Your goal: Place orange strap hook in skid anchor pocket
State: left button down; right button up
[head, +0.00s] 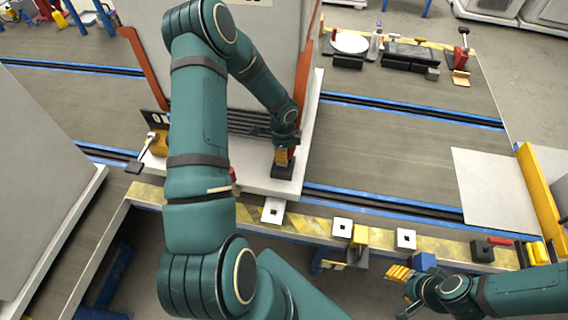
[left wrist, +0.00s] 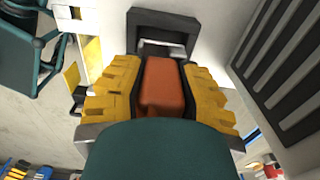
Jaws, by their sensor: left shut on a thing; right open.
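My left gripper (head: 283,156) is low at the base of the large grey cabinet, right above a dark block that looks like the skid anchor pocket (head: 284,171). In the left wrist view, the left gripper's yellow fingers (left wrist: 160,95) are shut on the orange strap hook (left wrist: 162,85). The pocket shows there as a dark frame (left wrist: 160,22) just beyond the hook, with a light grey piece at its opening. I cannot tell how far the hook's tip reaches into it. My right gripper (head: 400,284) is open and apart at the lower right, its yellow fingers pointing left.
The cabinet (head: 265,60) stands on a pale skid (head: 262,184) with orange uprights. A yellow-marked ledge (head: 310,227) with white square plates (head: 342,228) runs in front. Black trays (head: 408,56) lie at upper right. A grey panel (head: 35,170) stands at left.

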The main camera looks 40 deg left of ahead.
pick_arm(q)
notch_tip(320, 180, down, 5)
jog(key=shift+b, duration=0.55)
jog(key=shift+r, duration=0.1)
jog(key=shift+f, duration=0.2)
jog(key=c, duration=0.8)
grip_release()
jog(key=shift+r, duration=0.1)
